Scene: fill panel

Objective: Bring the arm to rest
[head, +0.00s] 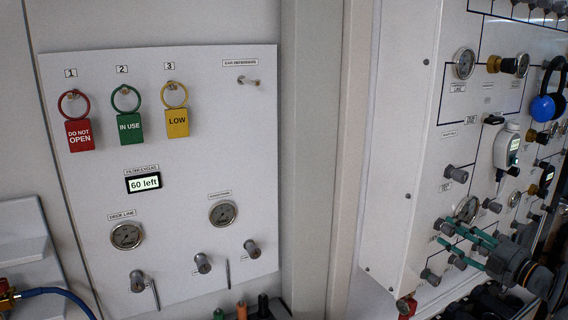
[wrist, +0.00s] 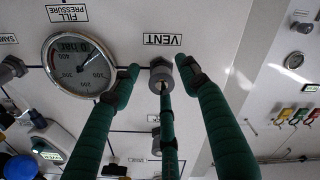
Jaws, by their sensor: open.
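My gripper (head: 449,240) is at the lower right of the head view, in front of the right-hand panel (head: 408,190). Its green fingers point at the panel face. In the wrist view my gripper (wrist: 160,75) is open, with one finger on each side of the grey VENT knob (wrist: 161,71) and a third green finger below it. I cannot tell whether any fingertip touches the knob. Nothing is held between the fingers.
The fill pressure gauge (wrist: 78,66) is left of the fingers. A handheld meter (head: 507,146) and a blue round item (head: 543,108) are on the right panel. The left panel (head: 190,130) carries red (head: 80,134), green (head: 129,126) and yellow (head: 177,122) tags, clear of my arm.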

